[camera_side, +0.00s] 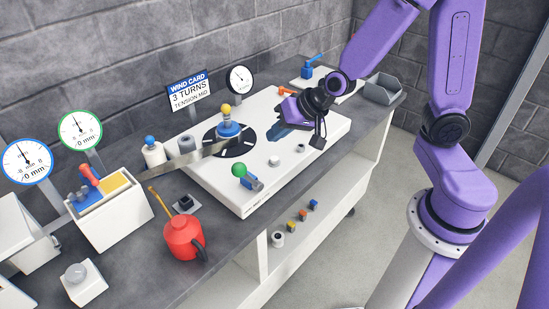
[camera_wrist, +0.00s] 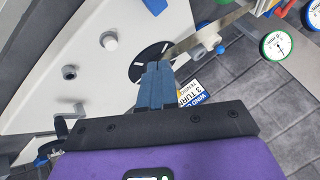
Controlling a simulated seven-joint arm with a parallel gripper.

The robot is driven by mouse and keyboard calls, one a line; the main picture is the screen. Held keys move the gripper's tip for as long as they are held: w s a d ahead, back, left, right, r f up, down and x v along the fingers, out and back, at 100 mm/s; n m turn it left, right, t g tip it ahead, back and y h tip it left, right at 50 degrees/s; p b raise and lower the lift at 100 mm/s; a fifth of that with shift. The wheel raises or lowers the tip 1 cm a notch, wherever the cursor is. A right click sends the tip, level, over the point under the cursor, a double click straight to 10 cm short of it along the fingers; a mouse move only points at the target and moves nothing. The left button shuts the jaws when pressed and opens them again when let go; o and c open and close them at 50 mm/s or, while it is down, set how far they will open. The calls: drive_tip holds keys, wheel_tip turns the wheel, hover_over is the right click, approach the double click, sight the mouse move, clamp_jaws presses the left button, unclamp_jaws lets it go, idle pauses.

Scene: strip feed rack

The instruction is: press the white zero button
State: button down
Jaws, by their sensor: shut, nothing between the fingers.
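A white box at the front left of the bench carries a pale round button (camera_side: 75,272) on top; no zero mark is readable on it. A short white knob (camera_side: 273,161) also stands on the white rack plate, and it shows in the wrist view (camera_wrist: 110,41). I cannot tell from markings which is the zero button. My gripper (camera_side: 276,135) has blue fingers, shut and empty, above the plate just right of the dark slotted disc (camera_side: 238,150). The fingertips also show in the wrist view (camera_wrist: 155,66), over the disc's edge. My gripper is apart from both buttons.
A blue-capped hub with a yellow ball (camera_side: 226,110) stands on the disc, with a metal strip running left. A green-ball lever (camera_side: 239,170), red oil can (camera_side: 183,237), white bin (camera_side: 110,218), gauges (camera_side: 27,161) and wind card (camera_side: 188,92) stand around. The plate's right front is mostly clear.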

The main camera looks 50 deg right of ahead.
sight(275, 160)
drive_tip(key=w+d+m+t+h, duration=0.1)
drive_tip(key=w+d, duration=0.1)
drive_tip(key=w+d+m+h, duration=0.1)
drive_tip(key=d+m, duration=0.1)
drive_tip(key=shift+w+d+f+t, duration=0.15)
drive_tip(key=shift+w+d+t, duration=0.1)
drive_tip(key=shift+w+t, duration=0.15)
drive_tip(key=shift+f, duration=0.1)
drive_tip(key=shift+f, duration=4.3)
drive_tip(key=shift+f, duration=0.1)
drive_tip(key=shift+f, duration=0.35)
drive_tip(key=shift+f, duration=0.5)
drive_tip(key=shift+r, duration=0.95)
